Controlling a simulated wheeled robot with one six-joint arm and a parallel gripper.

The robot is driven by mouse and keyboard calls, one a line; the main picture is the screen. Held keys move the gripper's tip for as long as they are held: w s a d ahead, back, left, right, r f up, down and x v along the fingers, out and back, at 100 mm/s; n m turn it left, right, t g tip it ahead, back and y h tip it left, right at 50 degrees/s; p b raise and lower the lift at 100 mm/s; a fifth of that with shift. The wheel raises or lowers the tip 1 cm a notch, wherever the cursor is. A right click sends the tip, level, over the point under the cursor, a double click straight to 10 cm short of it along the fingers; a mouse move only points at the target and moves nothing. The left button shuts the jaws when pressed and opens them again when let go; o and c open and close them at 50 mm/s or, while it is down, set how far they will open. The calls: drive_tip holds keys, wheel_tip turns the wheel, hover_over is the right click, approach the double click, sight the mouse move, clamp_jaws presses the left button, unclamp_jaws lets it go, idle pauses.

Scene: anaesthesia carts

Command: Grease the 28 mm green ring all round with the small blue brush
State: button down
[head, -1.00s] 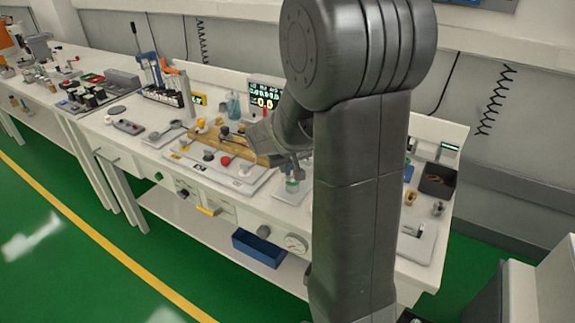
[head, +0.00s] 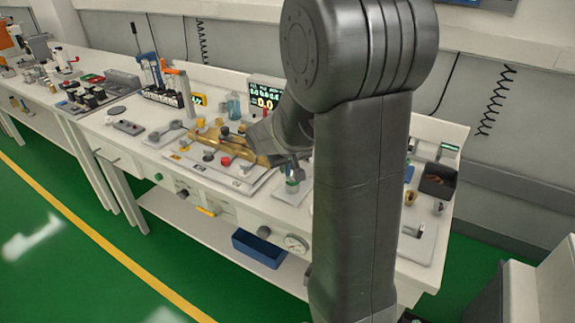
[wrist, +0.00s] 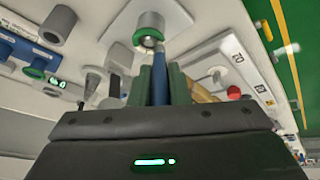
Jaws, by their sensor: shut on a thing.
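My gripper (wrist: 160,84) is shut on the small blue brush (wrist: 159,70), which stands between its green finger pads. The brush's far end meets or nearly meets a green ring (wrist: 148,36) around a grey cylinder; I cannot tell whether they touch. No size marking on this ring is readable. In the head view the green ring (head: 291,185) shows on a small post just below my gripper (head: 290,167). The brush cannot be made out there. Any grease on the ring is too small to tell.
A dark box (head: 437,182) stands at the right.

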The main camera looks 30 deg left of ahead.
drive_tip(key=shift+r+p, duration=2.4)
drive_tip(key=shift+r, duration=1.1)
drive_tip(key=shift+f, duration=0.1)
drive_tip(key=shift+d+f+b, duration=0.3)
drive_tip(key=shift+f+b, duration=0.55)
drive_tip(key=shift+f, duration=0.1)
drive_tip(key=shift+d+f+b, duration=0.3)
drive_tip(key=shift+f+b, duration=0.55)
drive_tip(key=shift+f, duration=0.05)
drive_tip(key=shift+d+f+b, duration=0.3)
drive_tip(key=shift+f+b, duration=0.55)
drive_tip(key=shift+f, duration=0.1)
drive_tip(key=shift+f+b, duration=0.7)
drive_tip(key=shift+r, duration=0.1)
wheel_tip(320, 180, up, 7)
drive_tip(key=p, duration=0.5)
